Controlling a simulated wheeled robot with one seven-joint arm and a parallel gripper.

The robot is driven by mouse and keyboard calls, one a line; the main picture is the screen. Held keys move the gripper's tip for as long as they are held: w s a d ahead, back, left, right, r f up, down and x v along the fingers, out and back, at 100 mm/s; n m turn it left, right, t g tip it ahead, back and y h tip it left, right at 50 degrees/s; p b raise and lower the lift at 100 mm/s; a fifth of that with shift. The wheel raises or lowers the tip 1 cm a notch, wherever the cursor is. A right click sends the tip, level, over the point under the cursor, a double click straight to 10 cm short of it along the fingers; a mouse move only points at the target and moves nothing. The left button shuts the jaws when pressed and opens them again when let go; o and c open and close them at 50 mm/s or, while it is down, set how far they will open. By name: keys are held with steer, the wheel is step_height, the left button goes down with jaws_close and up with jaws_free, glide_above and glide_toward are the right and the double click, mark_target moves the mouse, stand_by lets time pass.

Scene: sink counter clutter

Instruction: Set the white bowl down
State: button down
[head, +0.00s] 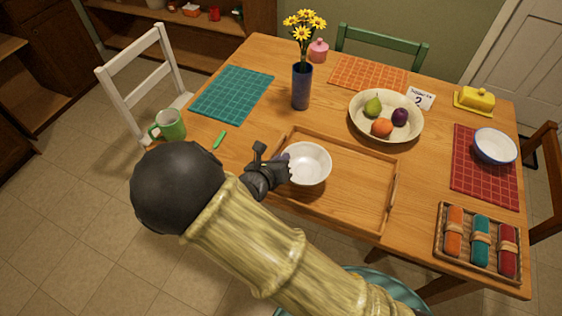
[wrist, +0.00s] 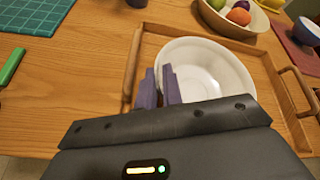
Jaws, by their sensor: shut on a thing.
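The white bowl (head: 312,166) is upright over the left part of the wooden tray (head: 345,213). My gripper (head: 285,170) is at the bowl's left side, shut on its rim. In the wrist view, the two purple fingers (wrist: 160,88) meet the near left rim of the white bowl (wrist: 208,68), which looks empty. The tray's wall (wrist: 132,62) shows beyond the bowl. I cannot tell whether the bowl's base touches the tray floor, as its underside is hidden.
A fruit bowl (head: 365,129) stands behind the tray, with a blue vase (head: 301,88) at its left. A blue-and-white bowl (head: 494,147) sits on a red placemat (head: 470,185). A basket of rolled napkins (head: 456,266) is at right. The tray's right part is bare.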

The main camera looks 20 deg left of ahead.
steer(key=shift+f, duration=0.65)
steer(key=c, duration=1.8)
jaws_free()
steer(key=shift+f, duration=0.1)
steer(key=v, duration=1.2)
steer(key=shift+p, duration=0.3)
